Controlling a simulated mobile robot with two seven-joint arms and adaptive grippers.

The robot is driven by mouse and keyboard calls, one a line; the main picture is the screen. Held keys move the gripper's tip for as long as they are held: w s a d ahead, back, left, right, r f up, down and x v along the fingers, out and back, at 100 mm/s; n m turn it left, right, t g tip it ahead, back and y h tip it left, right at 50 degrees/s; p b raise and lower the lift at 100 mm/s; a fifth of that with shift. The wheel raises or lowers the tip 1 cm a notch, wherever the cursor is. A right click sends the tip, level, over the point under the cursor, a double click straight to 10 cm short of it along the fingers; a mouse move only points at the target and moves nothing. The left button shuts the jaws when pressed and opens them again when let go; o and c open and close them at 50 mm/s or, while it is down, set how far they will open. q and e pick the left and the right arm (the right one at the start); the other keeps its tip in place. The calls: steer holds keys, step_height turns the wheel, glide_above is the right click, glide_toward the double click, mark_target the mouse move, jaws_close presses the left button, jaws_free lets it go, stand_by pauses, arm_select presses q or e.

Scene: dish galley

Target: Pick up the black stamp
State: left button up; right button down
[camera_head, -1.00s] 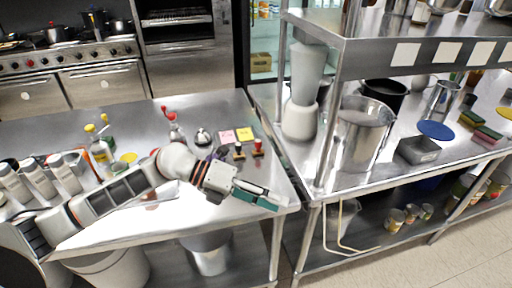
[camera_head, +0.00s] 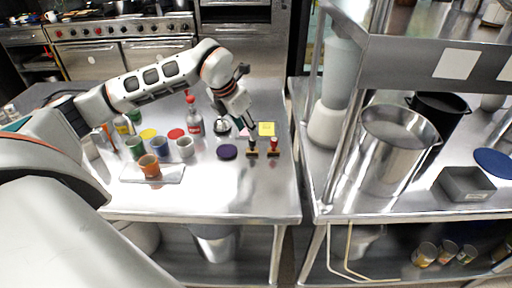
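The black stamp (camera_head: 252,147) has a black handle and a small wooden base and stands upright on the steel table (camera_head: 250,195). A similar stamp with a red handle (camera_head: 273,146) stands just to its right. My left gripper (camera_head: 250,130) points down, with its dark fingertips close above and behind the black stamp's handle. I cannot tell whether the fingertips touch the handle or how far apart they are. The stamp still stands on the table. My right gripper is not in view.
A dark purple disc (camera_head: 227,152) lies left of the stamp, and a yellow note (camera_head: 266,129) behind it. A silver bell (camera_head: 222,126), a red-topped bottle (camera_head: 194,121) and several cups stand further left. The table front is clear. A shelved counter (camera_head: 345,205) stands right.

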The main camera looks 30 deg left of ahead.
mark_target(252, 146)
arm_select(q)
steer(key=shift+p+x, duration=0.35)
steer(key=shift+x, duration=2.8)
steer(key=shift+s+d, duration=0.1)
steer(key=shift+d, duration=0.05)
jaws_close()
